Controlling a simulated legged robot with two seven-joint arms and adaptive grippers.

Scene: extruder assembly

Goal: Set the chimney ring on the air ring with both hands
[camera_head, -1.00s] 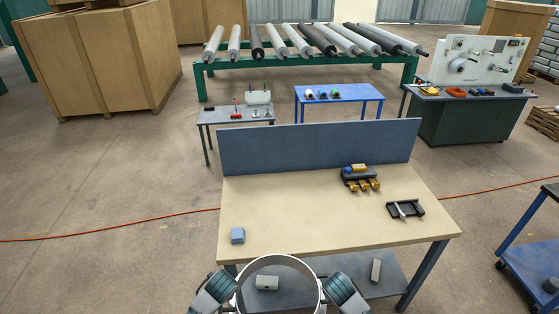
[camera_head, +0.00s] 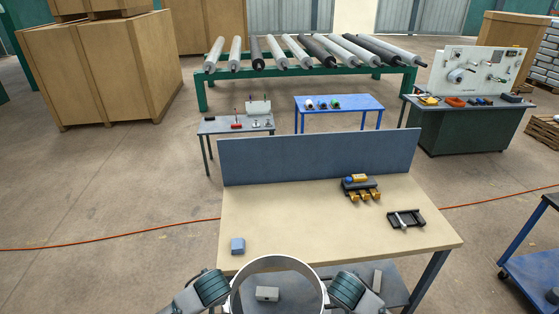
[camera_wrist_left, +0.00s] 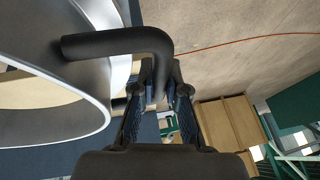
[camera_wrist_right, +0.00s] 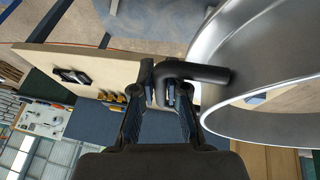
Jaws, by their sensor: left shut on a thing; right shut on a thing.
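The chimney ring (camera_head: 278,262) is a wide silver metal band at the bottom middle of the head view, held in front of the workbench. My left gripper (camera_head: 222,296) is at its left side and my right gripper (camera_head: 336,296) at its right side. In the left wrist view the left gripper (camera_wrist_left: 158,100) is shut on a black bent handle (camera_wrist_left: 120,43) of the ring. In the right wrist view the right gripper (camera_wrist_right: 165,95) is shut on the opposite black handle (camera_wrist_right: 200,72). I see no air ring that I can identify; the ring's lower part is cut off.
The workbench (camera_head: 330,225) has a blue back panel (camera_head: 320,158). On it are a blue block (camera_head: 238,246), a black manifold with brass fittings (camera_head: 361,188) and a black bracket (camera_head: 406,219). A grey block (camera_head: 267,294) shows through the ring. The bench middle is clear.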

